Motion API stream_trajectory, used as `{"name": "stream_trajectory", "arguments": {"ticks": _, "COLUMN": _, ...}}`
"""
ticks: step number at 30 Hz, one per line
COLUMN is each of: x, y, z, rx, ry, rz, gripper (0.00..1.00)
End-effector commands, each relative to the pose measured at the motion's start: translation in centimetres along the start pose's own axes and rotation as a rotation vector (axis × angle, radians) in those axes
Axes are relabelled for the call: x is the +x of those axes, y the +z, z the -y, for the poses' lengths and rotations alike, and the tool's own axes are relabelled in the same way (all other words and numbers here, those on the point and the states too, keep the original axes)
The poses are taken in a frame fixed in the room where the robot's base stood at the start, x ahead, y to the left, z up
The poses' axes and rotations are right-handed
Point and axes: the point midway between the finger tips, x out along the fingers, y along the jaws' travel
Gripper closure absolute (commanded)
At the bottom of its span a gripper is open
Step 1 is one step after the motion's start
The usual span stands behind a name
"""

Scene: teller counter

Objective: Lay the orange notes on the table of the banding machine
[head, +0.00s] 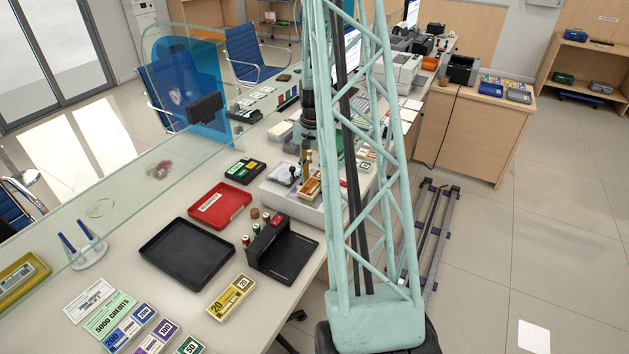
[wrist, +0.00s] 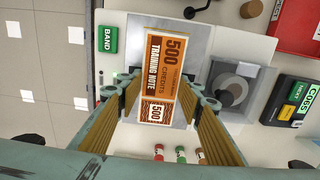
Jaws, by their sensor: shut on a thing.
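The orange notes (head: 311,187), a bundle marked 500 credits, training note, show in the head view under my gripper (head: 307,162). In the wrist view the orange notes (wrist: 172,62) lie between the fingertips of my gripper (wrist: 168,80), which is shut on them. The banding machine (head: 295,206) is a low white body on the counter, below the gripper. In the wrist view its grey metal table (wrist: 200,44) is behind the notes, with a green BAND button (wrist: 107,39) on one side and a round grey part (wrist: 229,90) on the other. I cannot tell whether the notes touch the table.
A black counting device (head: 285,255) stands in front of the banding machine. A red tray (head: 220,205), a black tray (head: 188,253) and yellow 20 notes (head: 231,297) lie to the left. A glass screen runs along the counter.

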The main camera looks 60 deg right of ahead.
Motion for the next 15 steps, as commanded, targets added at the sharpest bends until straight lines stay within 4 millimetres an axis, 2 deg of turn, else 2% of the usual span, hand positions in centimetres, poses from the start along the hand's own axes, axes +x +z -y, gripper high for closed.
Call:
{"name": "stream_trajectory", "arguments": {"ticks": 2, "x": 0.24, "y": 0.01, "z": 0.0, "rx": 0.0, "ry": 0.0, "rz": 0.0, "gripper": 0.78}}
{"name": "stream_trajectory", "arguments": {"ticks": 3, "x": 0.2, "y": 0.01, "z": -0.01, "rx": 0.0, "ry": 0.0, "rz": 0.0, "gripper": 0.64}}
{"name": "stream_trajectory", "arguments": {"ticks": 7, "x": 0.17, "y": 0.01, "z": -0.01, "rx": 0.0, "ry": 0.0, "rz": 0.0, "gripper": 0.53}}
{"name": "stream_trajectory", "arguments": {"ticks": 15, "x": 0.16, "y": 0.01, "z": -0.01, "rx": 0.0, "ry": 0.0, "rz": 0.0, "gripper": 0.53}}
